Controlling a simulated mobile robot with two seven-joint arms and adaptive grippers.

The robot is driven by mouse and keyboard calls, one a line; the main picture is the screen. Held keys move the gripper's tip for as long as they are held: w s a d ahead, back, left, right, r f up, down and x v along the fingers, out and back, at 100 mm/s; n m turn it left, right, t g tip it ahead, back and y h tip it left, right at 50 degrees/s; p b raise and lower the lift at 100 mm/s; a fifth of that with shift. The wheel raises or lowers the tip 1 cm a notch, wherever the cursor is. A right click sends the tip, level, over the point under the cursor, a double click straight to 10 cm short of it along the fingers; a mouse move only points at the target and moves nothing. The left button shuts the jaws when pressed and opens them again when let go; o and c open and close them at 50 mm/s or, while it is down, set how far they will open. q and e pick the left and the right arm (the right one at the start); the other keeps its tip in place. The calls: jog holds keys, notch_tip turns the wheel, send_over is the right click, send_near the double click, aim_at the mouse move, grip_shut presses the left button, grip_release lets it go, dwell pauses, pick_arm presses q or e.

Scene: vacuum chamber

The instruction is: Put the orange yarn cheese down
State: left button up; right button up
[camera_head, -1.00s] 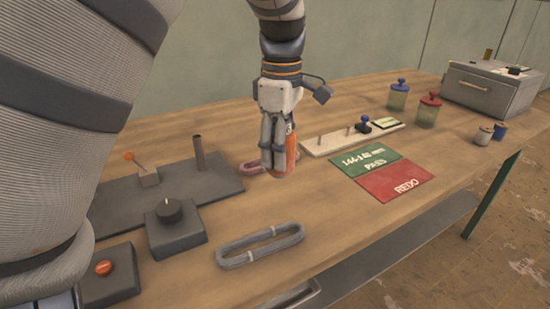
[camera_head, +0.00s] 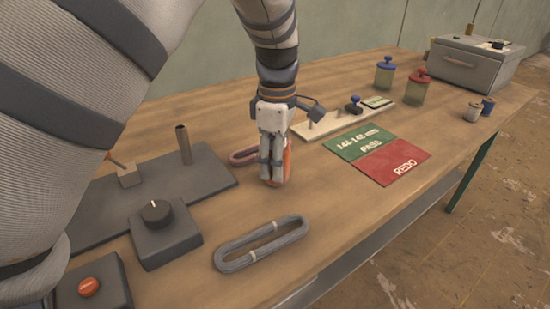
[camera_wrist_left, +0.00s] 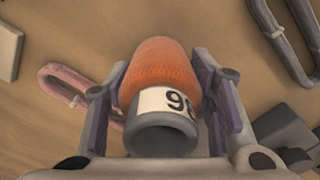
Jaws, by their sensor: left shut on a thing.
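The orange yarn cheese (camera_wrist_left: 160,70) is between the fingers of my left gripper (camera_head: 272,182). In the wrist view it has a pale label with dark digits and a grey tube end toward the camera. In the head view only an orange strip of the cheese (camera_head: 288,160) shows beside the fingers. My left gripper is shut on it and points down, low over the bare wood of the table (camera_head: 330,235). I cannot tell whether the cheese touches the wood. My right gripper is not in view.
A pink hank (camera_head: 243,157) lies just left of the gripper, and a grey hank (camera_head: 262,243) lies nearer. A dark plate with a post (camera_head: 184,145) and a knob box (camera_head: 160,230) stand at left. The green PASS card (camera_head: 358,143) and red REDO card (camera_head: 392,162) lie right.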

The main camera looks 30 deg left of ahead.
pick_arm(q)
jog(key=o, duration=0.9)
jog(key=shift+f, duration=0.1)
jog(key=o, duration=0.4)
jog(key=shift+s, duration=0.1)
notch_tip(320, 180, up, 12)
jog(key=shift+r, duration=0.2)
